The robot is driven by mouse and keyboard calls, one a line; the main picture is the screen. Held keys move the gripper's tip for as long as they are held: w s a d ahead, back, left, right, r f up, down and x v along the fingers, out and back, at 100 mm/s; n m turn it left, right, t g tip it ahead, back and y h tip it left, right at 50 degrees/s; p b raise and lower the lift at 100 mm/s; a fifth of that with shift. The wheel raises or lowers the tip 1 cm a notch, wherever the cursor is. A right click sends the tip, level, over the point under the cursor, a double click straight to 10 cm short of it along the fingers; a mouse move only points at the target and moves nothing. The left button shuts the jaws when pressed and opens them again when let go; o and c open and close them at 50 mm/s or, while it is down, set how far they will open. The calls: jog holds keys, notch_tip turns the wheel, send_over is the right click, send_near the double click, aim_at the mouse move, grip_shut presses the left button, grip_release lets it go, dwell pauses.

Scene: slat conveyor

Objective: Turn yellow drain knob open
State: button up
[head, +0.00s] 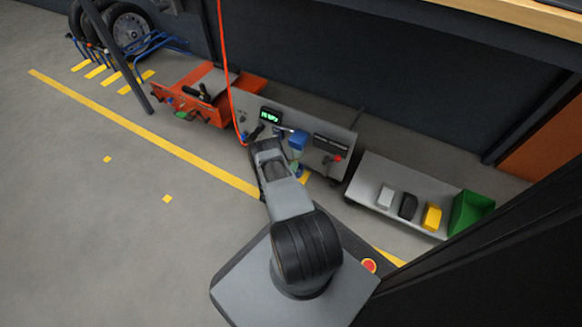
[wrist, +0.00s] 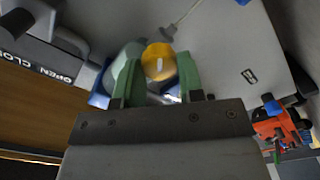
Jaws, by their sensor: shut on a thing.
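The yellow drain knob (wrist: 158,62) shows in the wrist view, round with a pale mark on its face. My gripper (wrist: 154,75) has its two green fingers on either side of the knob and is shut on it. In the head view my arm reaches to the grey machine panel (head: 330,128), and the knob is hidden there behind my wrist. A label reading OPEN and CLO (wrist: 40,68) is on a dark plate at the left of the wrist view. The direction of the knob's mark is hard to read.
A blue part (head: 297,141) sits on the panel beside my wrist, near a lit green display (head: 270,115). An orange cart (head: 195,97) stands to the left. A grey bench (head: 370,185) with small blocks and a green bin (head: 470,212) stands to the right. Open floor lies left.

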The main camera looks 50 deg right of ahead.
jog(key=o, duration=0.9)
jog(key=p+v, duration=0.4)
jog(key=v, duration=1)
